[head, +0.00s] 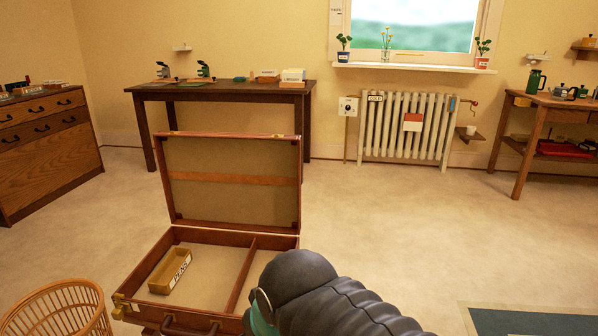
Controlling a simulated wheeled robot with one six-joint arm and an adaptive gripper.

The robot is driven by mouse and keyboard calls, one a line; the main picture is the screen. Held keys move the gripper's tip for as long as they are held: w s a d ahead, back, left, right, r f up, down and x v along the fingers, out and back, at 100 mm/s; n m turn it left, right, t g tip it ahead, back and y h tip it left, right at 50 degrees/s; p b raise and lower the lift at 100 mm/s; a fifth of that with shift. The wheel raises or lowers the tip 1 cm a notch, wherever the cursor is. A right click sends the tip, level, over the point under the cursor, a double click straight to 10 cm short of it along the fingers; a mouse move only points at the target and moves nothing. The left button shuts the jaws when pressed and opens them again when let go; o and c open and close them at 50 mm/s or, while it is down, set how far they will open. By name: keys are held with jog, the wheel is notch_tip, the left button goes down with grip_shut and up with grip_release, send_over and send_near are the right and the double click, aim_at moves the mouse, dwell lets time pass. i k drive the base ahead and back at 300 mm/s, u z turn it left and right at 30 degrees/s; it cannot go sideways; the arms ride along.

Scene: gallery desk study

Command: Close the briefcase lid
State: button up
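A brown wooden briefcase stands open in the lower left middle of the head view. Its lid (233,205) is raised, close to upright, hinged at the far side of the base. The base (165,243) is divided by a wooden strip (239,275) and holds a small tray labelled PENS (172,271) in its left compartment. A handle and brass-coloured fittings show at the front. My dark arm covers the right front part of the base. My gripper's fingertips are not visible.
A wicker basket (62,310) stands left of the briefcase. A dark table (225,92) with microscopes is behind it, a drawer cabinet (45,140) at far left. A radiator (405,125) and a side table (535,110) are at the right. Open floor lies right of the briefcase.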

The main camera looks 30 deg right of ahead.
aim_at(237, 181)
jog(key=z, duration=1.4)
jog(key=i, duration=3.25)
jog(key=u, duration=4)
